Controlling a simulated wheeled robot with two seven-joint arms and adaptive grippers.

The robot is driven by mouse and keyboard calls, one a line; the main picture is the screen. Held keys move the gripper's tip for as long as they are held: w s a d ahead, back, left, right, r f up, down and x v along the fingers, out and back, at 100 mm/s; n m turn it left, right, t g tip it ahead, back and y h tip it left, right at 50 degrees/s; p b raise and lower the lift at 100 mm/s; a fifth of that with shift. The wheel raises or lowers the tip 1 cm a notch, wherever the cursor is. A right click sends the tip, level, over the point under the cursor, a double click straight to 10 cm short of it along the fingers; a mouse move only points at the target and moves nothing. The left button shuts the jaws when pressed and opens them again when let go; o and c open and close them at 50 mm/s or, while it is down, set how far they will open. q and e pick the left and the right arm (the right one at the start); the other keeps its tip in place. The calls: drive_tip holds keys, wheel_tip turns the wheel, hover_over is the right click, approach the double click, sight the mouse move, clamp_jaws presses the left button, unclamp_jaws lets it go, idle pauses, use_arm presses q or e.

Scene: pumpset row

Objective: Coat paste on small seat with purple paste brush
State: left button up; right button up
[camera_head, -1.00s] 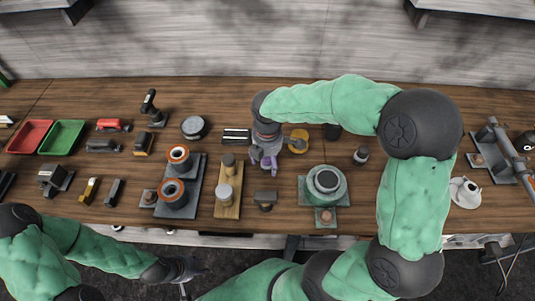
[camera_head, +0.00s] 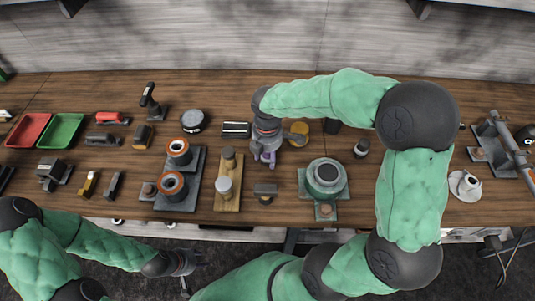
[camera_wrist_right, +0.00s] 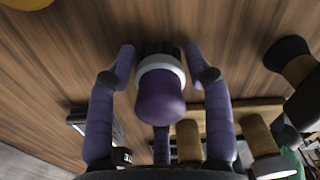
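The purple paste brush (camera_wrist_right: 160,98) shows in the right wrist view as an upright purple handle with a pale ring. My right gripper (camera_wrist_right: 160,55) has its purple fingers apart, one on each side of the handle, with small gaps visible. In the head view the right gripper (camera_head: 265,160) is at mid table and hides most of the brush. A small round piece on a square plate (camera_head: 325,209), possibly the small seat, lies in front of the green round housing (camera_head: 326,177). A similar piece (camera_head: 148,190) is at the left. My left gripper (camera_head: 185,264) is empty, fingers spread, off the table's front edge.
A wooden board (camera_head: 228,205) with two upright cylinders stands just left of my right gripper. A yellow round tin (camera_head: 300,130) is close behind it. Two orange-topped cylinders stand on a grey base (camera_head: 190,200).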

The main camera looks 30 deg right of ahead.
drive_tip(key=shift+r, duration=0.15)
idle(0.5)
drive_tip(key=shift+r+p, duration=0.75)
drive_tip(key=shift+p, duration=0.1)
drive_tip(key=c, duration=0.9)
drive_tip(key=shift+c, duration=0.2)
drive_tip(key=shift+r+p, duration=2.85)
drive_tip(key=shift+r, duration=0.15)
